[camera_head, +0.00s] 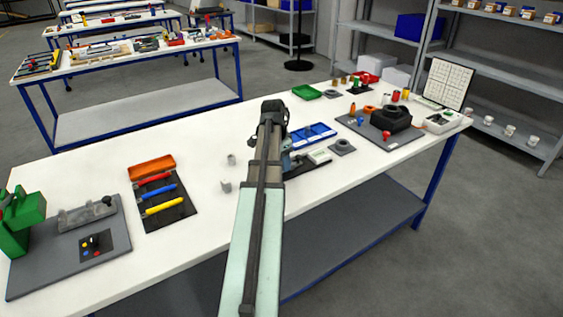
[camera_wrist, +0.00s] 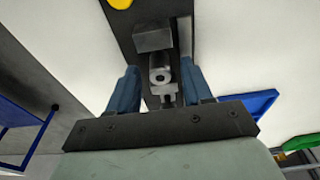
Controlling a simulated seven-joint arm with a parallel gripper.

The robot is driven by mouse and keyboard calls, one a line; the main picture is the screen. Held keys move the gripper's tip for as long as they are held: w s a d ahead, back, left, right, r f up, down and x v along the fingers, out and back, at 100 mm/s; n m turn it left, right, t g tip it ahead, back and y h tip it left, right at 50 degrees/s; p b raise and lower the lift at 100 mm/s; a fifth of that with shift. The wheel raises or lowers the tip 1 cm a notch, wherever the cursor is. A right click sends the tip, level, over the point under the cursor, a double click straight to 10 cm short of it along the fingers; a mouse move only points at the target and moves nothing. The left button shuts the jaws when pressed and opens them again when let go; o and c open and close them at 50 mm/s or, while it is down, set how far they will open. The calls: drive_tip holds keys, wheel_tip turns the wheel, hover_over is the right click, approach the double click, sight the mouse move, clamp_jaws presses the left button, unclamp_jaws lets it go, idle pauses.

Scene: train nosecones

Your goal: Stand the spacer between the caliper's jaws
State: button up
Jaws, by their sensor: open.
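In the wrist view my gripper (camera_wrist: 160,70) is open, with one blue finger on each side of a small grey ring-ended cylinder, which looks like the spacer (camera_wrist: 160,76). I see gaps between the fingers and it. Its round end with a hole faces the camera, so it seems upright. A grey block (camera_wrist: 153,38) above it and a notched grey piece (camera_wrist: 164,95) below it look like the caliper's jaws, over a dark base (camera_wrist: 130,22). I cannot tell whether the jaws touch it. In the head view my arm hides most of the caliper.
In the head view two small grey cylinders (camera_head: 226,186) (camera_head: 231,159) stand left of my arm. A mat with coloured tools (camera_head: 179,214) lies further left. A blue tray (camera_head: 312,134) and a white box (camera_head: 320,156) are close on the right.

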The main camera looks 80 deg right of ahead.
wheel_tip(320, 180, up, 12)
drive_tip(key=w+a, duration=0.1)
idle(0.5)
drive_tip(key=shift+w+a+f, duration=0.1)
drive_tip(key=shift+w, duration=0.05)
